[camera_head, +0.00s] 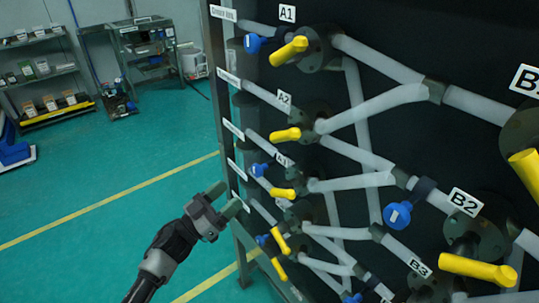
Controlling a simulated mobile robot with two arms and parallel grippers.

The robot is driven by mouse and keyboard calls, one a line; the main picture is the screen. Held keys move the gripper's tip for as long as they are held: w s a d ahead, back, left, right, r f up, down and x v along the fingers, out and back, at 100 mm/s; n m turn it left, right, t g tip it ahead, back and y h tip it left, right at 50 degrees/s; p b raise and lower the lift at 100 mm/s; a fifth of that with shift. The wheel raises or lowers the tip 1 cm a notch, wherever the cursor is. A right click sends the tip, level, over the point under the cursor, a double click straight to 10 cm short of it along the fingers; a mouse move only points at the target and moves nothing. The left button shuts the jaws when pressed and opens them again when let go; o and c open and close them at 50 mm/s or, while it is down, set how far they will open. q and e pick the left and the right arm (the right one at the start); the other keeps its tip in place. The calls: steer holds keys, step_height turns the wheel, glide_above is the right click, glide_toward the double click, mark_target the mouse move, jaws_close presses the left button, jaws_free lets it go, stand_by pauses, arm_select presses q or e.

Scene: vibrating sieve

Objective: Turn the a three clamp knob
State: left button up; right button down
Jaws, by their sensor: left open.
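The A3 label (282,160) is a small white plate on the dark pipe panel, partly crowded by pipes and fittings. A blue knob (258,169) sits just left of and below it, on a pale pipe at the panel's left edge. A yellow handle (283,193) lies below the label. My left gripper (224,199) is in front of the panel's left edge, below and left of that blue knob. Its two fingers are apart, with nothing seen between them. It looks clear of the knob, though the depth gap is hard to judge. My right gripper is not in view.
Other yellow handles (289,50) and blue knobs (397,215) stick out along the panel (455,45), with pale pipes (375,105) between them. The green floor (110,200) on the left is open. Shelves (42,75) stand at the back left.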

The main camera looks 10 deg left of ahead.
mark_target(254, 172)
arm_select(q)
steer(key=shift+w+d+r+p, duration=0.7)
steer(key=shift+w+d+r, duration=0.4)
steer(key=shift+w+r, duration=0.1)
steer(key=x, duration=0.2)
steer(key=p+x, duration=0.1)
steer(key=x, duration=0.3)
steer(key=shift+w+d+f, duration=0.1)
steer(key=shift+w+f, duration=0.05)
steer(key=shift+f, duration=0.1)
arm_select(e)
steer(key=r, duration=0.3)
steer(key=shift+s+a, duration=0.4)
arm_select(q)
steer(key=c, duration=0.9)
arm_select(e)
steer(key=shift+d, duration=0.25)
